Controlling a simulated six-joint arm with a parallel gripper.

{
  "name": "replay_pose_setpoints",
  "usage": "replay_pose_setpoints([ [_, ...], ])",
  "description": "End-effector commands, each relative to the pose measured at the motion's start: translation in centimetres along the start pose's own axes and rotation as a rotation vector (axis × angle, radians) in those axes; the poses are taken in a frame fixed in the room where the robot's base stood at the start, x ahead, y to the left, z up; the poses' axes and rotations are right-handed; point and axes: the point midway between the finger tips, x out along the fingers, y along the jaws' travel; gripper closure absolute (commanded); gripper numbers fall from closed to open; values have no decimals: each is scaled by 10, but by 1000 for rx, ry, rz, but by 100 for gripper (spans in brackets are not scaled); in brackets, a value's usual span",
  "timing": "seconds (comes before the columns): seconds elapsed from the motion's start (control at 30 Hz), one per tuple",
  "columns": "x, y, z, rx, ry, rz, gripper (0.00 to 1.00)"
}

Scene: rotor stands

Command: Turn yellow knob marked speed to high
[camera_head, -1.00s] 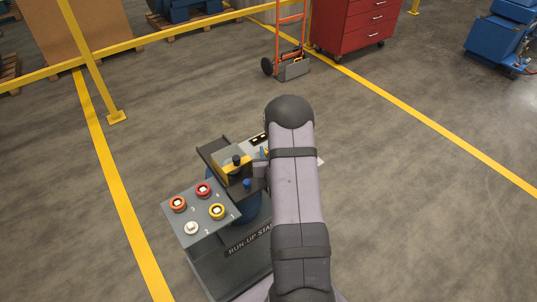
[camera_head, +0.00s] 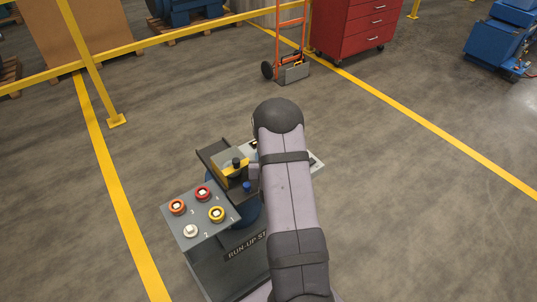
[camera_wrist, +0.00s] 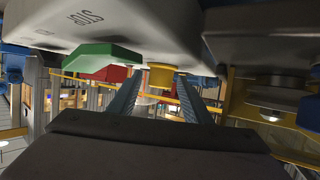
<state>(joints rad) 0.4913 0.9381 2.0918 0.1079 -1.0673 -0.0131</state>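A yellow knob (camera_wrist: 160,76) hangs from a pale panel (camera_wrist: 125,28) in the wrist view, which looks upside down. Its marking is not legible. My gripper (camera_wrist: 160,92) is open. Its two fingers point at the yellow knob, with the knob seen between their tips; I cannot tell whether they touch it. A green knob or button (camera_wrist: 103,56) is on the panel to the left, near upside-down STOP lettering. In the head view my arm hides my gripper and most of the pale panel (camera_head: 317,161).
A grey box at the front left carries orange (camera_head: 177,207), red (camera_head: 203,193), yellow (camera_head: 217,214) and white (camera_head: 191,231) knobs. A yellow-and-black unit (camera_head: 231,167) stands behind it. In the wrist view a dark housing (camera_wrist: 265,45) is close on the right.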

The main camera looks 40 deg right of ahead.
Motion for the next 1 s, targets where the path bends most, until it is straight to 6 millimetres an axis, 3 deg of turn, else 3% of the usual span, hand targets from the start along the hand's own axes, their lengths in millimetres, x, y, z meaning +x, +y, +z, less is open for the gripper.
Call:
replay_pose_setpoints([
  [0.33,-9,0,1,0,0,0,55],
  [0.8,-61,0,1,0,0,-1,55],
  [1.0,-72,0,0,0,0,-1,55],
])
